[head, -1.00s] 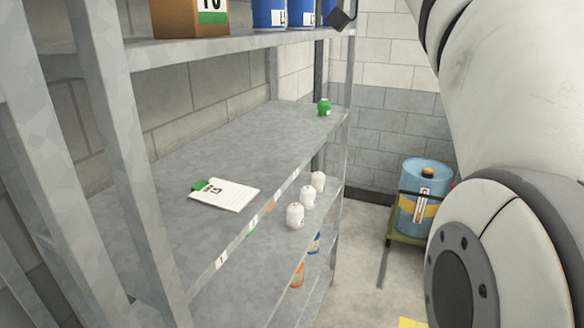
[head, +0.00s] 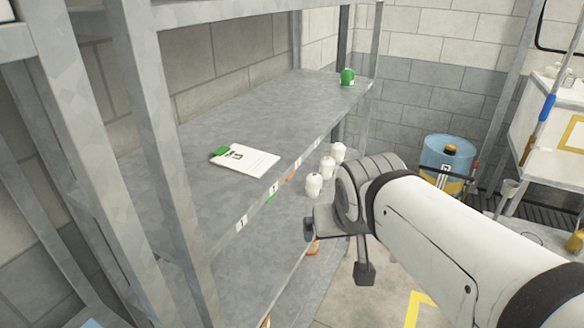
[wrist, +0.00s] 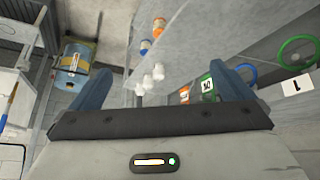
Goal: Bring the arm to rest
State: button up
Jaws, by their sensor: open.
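My gripper (head: 337,250) is in the middle of the head view, at the end of my white arm, in front of the shelf unit's right end. In the wrist view its two blue-grey fingers stand wide apart, with nothing between them held (wrist: 163,88). Part of the gripper is hidden behind my wrist in the head view.
A grey metal shelf (head: 215,120) fills the left, bearing a clipboard (head: 248,160) and a green item (head: 347,77). Several white bottles (head: 313,186) stand on the level below, near my gripper. A blue drum (head: 447,155) and a white cart (head: 560,120) stand right.

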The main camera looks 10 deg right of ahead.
jog(key=s+a+f+n+g+y, duration=0.1)
jog(key=s+a+f+g, duration=0.1)
jog(key=s+f, duration=0.2)
jog(key=shift+s+a+f+g, duration=0.2)
jog(key=shift+s+f+g, duration=0.15)
jog(key=shift+s, duration=0.5)
